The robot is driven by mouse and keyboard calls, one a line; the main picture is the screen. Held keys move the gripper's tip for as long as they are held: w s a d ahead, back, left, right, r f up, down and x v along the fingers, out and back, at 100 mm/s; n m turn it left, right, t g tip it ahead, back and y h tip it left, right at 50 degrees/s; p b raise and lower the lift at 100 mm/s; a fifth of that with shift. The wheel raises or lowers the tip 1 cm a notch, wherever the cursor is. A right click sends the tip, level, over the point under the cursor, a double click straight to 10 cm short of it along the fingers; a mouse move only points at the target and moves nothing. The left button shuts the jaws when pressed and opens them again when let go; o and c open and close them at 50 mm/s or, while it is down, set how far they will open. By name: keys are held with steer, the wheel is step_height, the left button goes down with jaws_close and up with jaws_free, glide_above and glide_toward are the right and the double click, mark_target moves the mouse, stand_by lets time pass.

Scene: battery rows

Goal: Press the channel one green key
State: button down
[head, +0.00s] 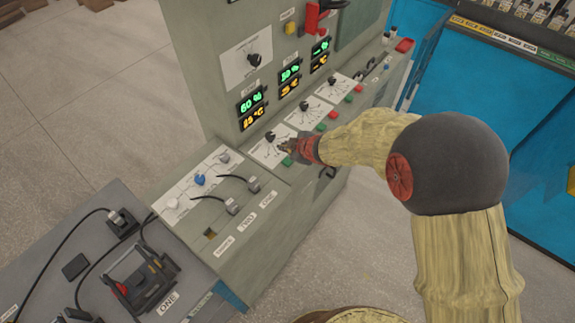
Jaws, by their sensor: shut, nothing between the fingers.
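A grey console has a row of three white dial panels, each with a black knob and coloured keys beside it. The nearest dial panel (268,149) has a green key (287,161) at its lower right corner. My gripper (289,149) is shut and empty, its tips just above and beside this green key; I cannot tell if they touch it. The gripper hides part of the panel's right side. Further green keys (321,127) and red keys (333,115) lie up the row. The channel labels by the displays are too small to read.
Lit displays (251,108) stand on the upright panel behind the dials. A lower section holds a blue knob (199,180) and cabled plugs (232,206). A grey bench (75,240) with a black device (143,280) is at lower left. Blue cabinets (490,90) stand right; floor between is clear.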

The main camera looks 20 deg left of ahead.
mark_target(286, 162)
steer(key=shift+f+b, duration=1.6)
steer(key=shift+f, duration=0.6)
steer(key=shift+f, duration=0.15)
steer(key=shift+f, duration=0.25)
steer(key=shift+f+b, duration=0.5)
steer(key=shift+b, duration=0.05)
steer(key=shift+r, duration=0.1)
stand_by(0.4)
steer(key=shift+r+p, duration=0.8)
steer(key=shift+p, duration=0.15)
step_height(286, 162, up, 5)
steer(key=p, duration=0.5)
steer(key=shift+r, duration=0.1)
